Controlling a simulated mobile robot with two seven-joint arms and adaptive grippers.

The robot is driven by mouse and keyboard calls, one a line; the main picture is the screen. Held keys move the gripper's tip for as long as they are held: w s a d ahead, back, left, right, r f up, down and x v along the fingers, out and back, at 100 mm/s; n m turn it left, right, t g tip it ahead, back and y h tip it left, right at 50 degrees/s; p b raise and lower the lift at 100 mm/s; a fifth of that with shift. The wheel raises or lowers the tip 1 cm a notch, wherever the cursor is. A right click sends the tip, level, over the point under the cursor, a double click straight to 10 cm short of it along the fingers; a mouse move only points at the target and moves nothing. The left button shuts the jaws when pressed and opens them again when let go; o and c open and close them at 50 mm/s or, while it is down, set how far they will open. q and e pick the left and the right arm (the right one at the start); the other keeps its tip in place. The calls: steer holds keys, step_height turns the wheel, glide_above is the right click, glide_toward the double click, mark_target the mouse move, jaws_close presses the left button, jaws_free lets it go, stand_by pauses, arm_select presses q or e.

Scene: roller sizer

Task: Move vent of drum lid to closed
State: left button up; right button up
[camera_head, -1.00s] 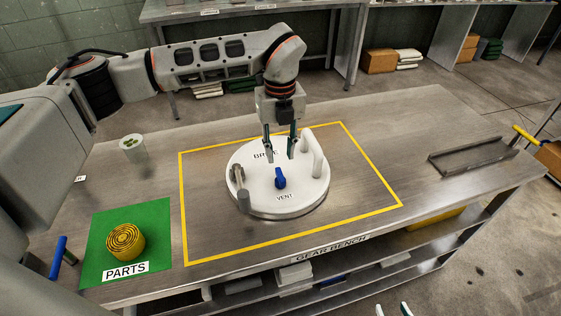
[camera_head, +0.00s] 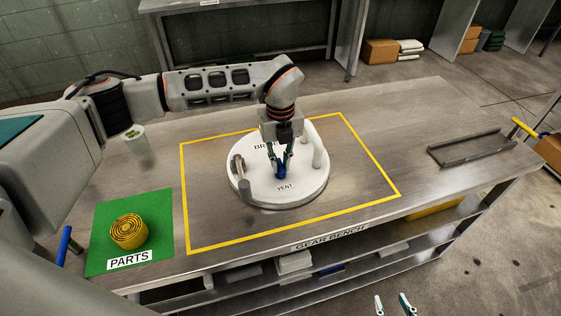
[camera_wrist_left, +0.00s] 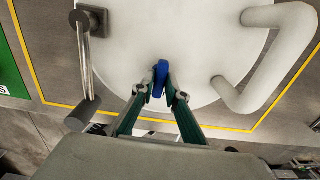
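The white round drum lid (camera_head: 255,187) lies on the bench inside a yellow outline. Its blue vent knob (camera_head: 281,172) stands near the lid's middle, above the printed word VENT. My left gripper (camera_head: 280,171) reaches down over the lid, with one finger on each side of the knob. In the left wrist view the blue knob (camera_wrist_left: 160,78) lies between the fingertips of my left gripper (camera_wrist_left: 160,90), very close to both; I cannot tell whether they press on it. The fingertips of my right gripper (camera_head: 394,305) show at the bottom edge, apart and empty.
The lid carries a metal lever (camera_head: 238,168) at left and a white handle (camera_head: 317,152) at right. A yellow coil (camera_head: 129,231) sits on a green mat (camera_head: 160,205). A white cup (camera_head: 134,139) and a metal tray (camera_head: 470,146) stand further out. The bench's right part is largely clear.

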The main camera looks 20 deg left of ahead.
arm_select(q)
jaws_close()
steer(key=shift+m, duration=0.3)
steer(key=m, duration=0.4)
steer(key=shift+m, duration=0.4)
steer(key=m, duration=0.5)
steer(key=shift+r, duration=0.1)
steer(key=m, duration=0.5)
steer(key=shift+m, duration=1.3)
steer(key=o, duration=0.7)
jaws_free()
